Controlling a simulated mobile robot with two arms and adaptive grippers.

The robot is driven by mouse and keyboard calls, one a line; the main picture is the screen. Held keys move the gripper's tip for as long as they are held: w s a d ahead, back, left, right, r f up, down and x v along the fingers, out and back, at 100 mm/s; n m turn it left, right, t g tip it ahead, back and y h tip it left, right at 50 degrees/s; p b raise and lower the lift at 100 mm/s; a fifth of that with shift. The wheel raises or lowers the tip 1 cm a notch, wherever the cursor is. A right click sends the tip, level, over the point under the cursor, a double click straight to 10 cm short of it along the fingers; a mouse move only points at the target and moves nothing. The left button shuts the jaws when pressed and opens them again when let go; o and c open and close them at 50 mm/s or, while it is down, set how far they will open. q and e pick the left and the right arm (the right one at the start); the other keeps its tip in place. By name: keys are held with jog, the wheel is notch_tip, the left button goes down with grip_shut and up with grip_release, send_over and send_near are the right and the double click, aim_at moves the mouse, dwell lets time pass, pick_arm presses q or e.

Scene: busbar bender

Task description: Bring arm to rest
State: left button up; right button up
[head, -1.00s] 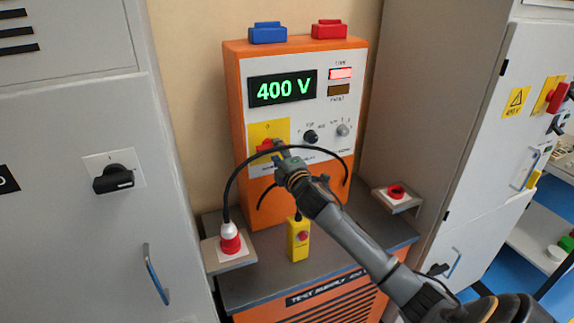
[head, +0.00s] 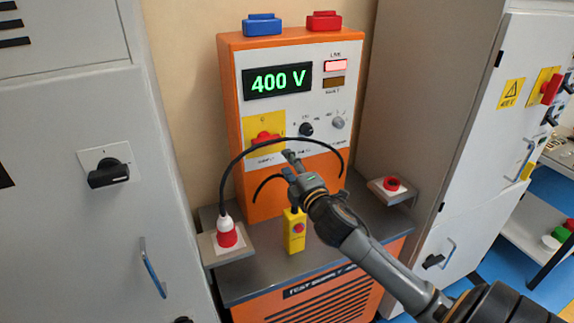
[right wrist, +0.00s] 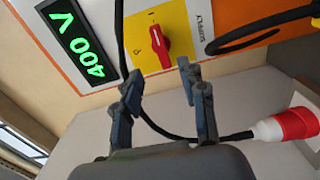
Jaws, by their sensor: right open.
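My right gripper (head: 289,164) is open and empty, in front of the orange test supply (head: 228,90). In the right wrist view its two fingers (right wrist: 160,85) are apart, with nothing between them. The red rotary switch (head: 265,137) on its yellow plate sits up and left of the fingertips in the head view, apart from them. The switch (right wrist: 160,45) shows whole in the right wrist view, beyond the fingers. The display (head: 277,80) reads 400 V and the red lamp (head: 335,66) is lit. My left gripper is in neither view.
A black cable (head: 235,160) arches close by my right gripper, from a red and white plug (head: 226,232). A yellow pendant (head: 295,232) stands below the gripper. A red-ringed socket (head: 392,184) is on the right ledge. Grey cabinets (head: 75,220) flank the supply.

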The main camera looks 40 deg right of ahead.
jog(key=s+a+f+m+g+y, duration=0.1)
jog(key=s+a+f+m+g, duration=0.25)
jog(key=s+f, duration=0.35)
jog(key=s+a+f+m+g, duration=0.3)
jog(key=s+a+f+m, duration=0.15)
jog(key=f, duration=0.45)
jog(key=s+a+f+m+g+y, duration=0.2)
jog(key=s+a+f+m+g, duration=0.15)
jog(key=s+a, duration=0.45)
jog(key=s+a+f+m+g+y, duration=0.2)
jog(key=s+a+f+g, duration=0.25)
jog(key=s, duration=0.75)
notch_tip(320, 180, down, 28)
jog(key=s+b, duration=0.1)
jog(key=b, duration=0.1)
jog(key=s+d+f+g+b, duration=0.1)
jog(key=s+d+f+g, duration=0.1)
jog(key=s+f, duration=1.4)
jog(key=shift+s+d+f+n+h, duration=0.15)
jog(key=shift+d+f+n+h, duration=0.2)
jog(key=shift+d+n, duration=0.15)
